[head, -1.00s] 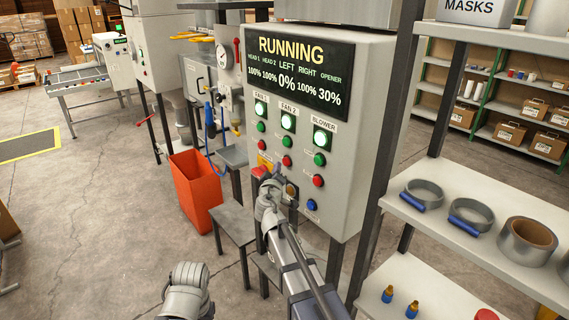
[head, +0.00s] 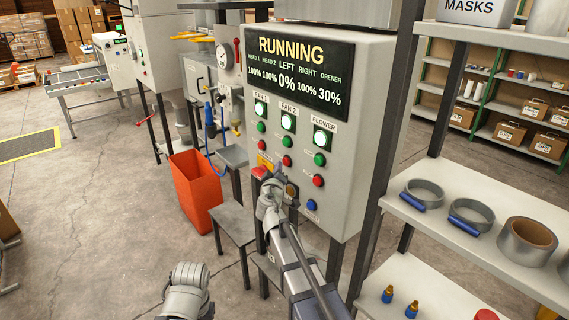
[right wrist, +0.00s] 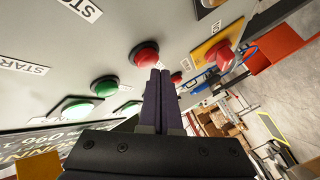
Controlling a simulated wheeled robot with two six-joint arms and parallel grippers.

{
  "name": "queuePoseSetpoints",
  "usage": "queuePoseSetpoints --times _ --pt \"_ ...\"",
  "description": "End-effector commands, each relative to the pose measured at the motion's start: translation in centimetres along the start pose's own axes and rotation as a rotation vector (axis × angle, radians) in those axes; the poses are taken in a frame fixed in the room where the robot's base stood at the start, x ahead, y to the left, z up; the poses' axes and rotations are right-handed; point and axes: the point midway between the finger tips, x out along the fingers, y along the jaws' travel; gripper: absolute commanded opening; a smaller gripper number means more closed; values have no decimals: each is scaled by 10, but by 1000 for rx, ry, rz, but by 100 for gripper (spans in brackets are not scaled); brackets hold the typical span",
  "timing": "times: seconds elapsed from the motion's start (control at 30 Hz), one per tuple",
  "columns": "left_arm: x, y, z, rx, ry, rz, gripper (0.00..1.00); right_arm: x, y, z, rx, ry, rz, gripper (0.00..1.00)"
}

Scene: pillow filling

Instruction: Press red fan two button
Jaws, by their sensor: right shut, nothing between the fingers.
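The red fan two button (head: 287,160) is in the middle column of the grey control panel, below the green fan two button (head: 287,142) and a lit lamp. In the right wrist view, the red button (right wrist: 145,54) that appears to be it is just beyond my fingertips, slightly left. My right gripper (head: 277,172) is in front of the panel, just below and left of the red button. In the right wrist view, its fingers (right wrist: 160,72) are together and empty. I cannot tell whether they touch the button.
A red button on a yellow plate (right wrist: 222,55) sits close to the right of my fingers. The blower's red button (head: 318,180) is right of the gripper. An orange bin (head: 193,190) stands left, and a metal shelf (head: 470,240) stands right.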

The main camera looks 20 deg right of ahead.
Motion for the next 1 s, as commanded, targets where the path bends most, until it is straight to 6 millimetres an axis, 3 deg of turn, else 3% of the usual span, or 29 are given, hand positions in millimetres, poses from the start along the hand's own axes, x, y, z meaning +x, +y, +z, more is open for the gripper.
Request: queuePoseSetpoints --times 1.0 --pt "0 0 0 0 0 0 0 7 5 5 0 0 0 0"
